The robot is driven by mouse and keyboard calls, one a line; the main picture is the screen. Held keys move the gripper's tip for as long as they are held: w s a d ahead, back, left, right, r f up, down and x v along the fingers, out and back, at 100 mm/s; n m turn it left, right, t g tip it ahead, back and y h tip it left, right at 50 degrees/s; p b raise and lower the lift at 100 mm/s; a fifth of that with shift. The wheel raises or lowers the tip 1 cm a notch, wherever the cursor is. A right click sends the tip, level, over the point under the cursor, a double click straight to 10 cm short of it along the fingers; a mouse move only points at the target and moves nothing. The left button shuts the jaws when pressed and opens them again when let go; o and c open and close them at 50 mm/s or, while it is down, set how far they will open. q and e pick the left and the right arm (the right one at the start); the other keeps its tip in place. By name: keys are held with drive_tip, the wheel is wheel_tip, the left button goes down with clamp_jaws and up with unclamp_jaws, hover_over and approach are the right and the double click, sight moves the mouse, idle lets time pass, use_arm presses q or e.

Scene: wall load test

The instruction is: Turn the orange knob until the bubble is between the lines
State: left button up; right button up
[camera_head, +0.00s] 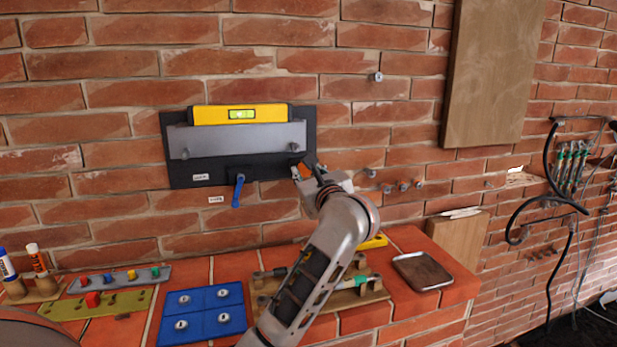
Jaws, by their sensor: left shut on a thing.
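A yellow spirit level (210,115) sits on top of a grey bar (235,139) on a dark wall panel (172,150). Its green vial (241,114) faces me. The bubble looks near the middle, but it is too small to tell whether it lies between the lines. The orange knob (307,170) is at the panel's lower right and is partly hidden by the fingers. My left gripper (301,172) is shut on the knob, its arm reaching up from below. A blue lever (237,190) hangs below the panel. My right gripper is not in view.
A wooden board (490,70) and cables (550,180) are at right.

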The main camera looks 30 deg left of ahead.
use_arm(q)
drive_tip(key=n+b, duration=0.2)
drive_tip(key=shift+f+n, duration=0.3)
drive_tip(key=shift+n+b, duration=0.5)
drive_tip(key=shift+b, duration=0.1)
drive_tip(key=shift+r, duration=0.15)
drive_tip(key=shift+r+n, duration=0.15)
drive_tip(key=shift+n, duration=0.25)
drive_tip(key=o, duration=1.1)
drive_tip(key=v, duration=1.2)
drive_tip(key=shift+s, duration=0.1)
drive_tip(key=shift+a, duration=0.1)
